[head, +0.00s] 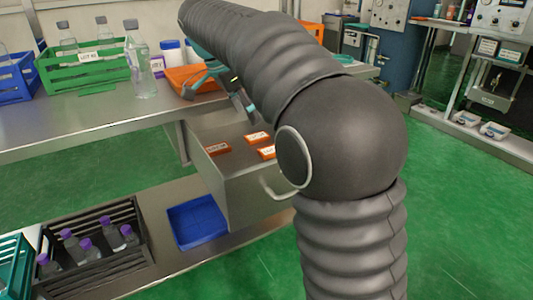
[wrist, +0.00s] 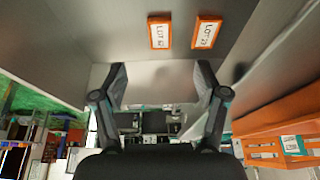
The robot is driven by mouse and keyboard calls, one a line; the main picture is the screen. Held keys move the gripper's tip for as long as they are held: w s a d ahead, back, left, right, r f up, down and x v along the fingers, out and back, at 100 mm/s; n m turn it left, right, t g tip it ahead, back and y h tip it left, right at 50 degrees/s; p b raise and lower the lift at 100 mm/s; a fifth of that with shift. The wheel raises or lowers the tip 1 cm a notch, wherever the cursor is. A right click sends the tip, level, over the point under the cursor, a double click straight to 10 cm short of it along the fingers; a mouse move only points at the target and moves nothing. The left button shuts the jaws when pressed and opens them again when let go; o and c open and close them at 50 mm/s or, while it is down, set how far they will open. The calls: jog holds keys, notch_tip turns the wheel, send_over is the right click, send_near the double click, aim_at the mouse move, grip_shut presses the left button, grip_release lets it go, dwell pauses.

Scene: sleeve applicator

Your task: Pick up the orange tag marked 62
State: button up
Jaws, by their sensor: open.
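An orange tag (wrist: 159,33) whose label seems to read LOT 62 lies on the grey drawer floor in the wrist view. A second orange tag (wrist: 206,33), possibly LOT 23, lies just right of it. In the head view, three orange tags, (head: 217,149), (head: 257,138) and (head: 267,153), lie in the open drawer (head: 247,185); their numbers are too small to read. My gripper (wrist: 161,80) is open and empty, its fingers apart, with the tags beyond its fingertips. In the head view it is above the drawer's back, partly hidden by my arm.
The workbench (head: 85,125) holds a green crate (head: 90,65), a clear bottle (head: 140,65) and an orange bin (head: 185,78). A blue tray (head: 197,222) and a dark crate of bottles (head: 95,250) sit on the lower shelf.

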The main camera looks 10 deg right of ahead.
jog(key=b+x, duration=0.1)
jog(key=x, duration=1.1)
jog(key=shift+s+f, duration=0.15)
jog(key=shift+f, duration=0.2)
jog(key=c, duration=1.1)
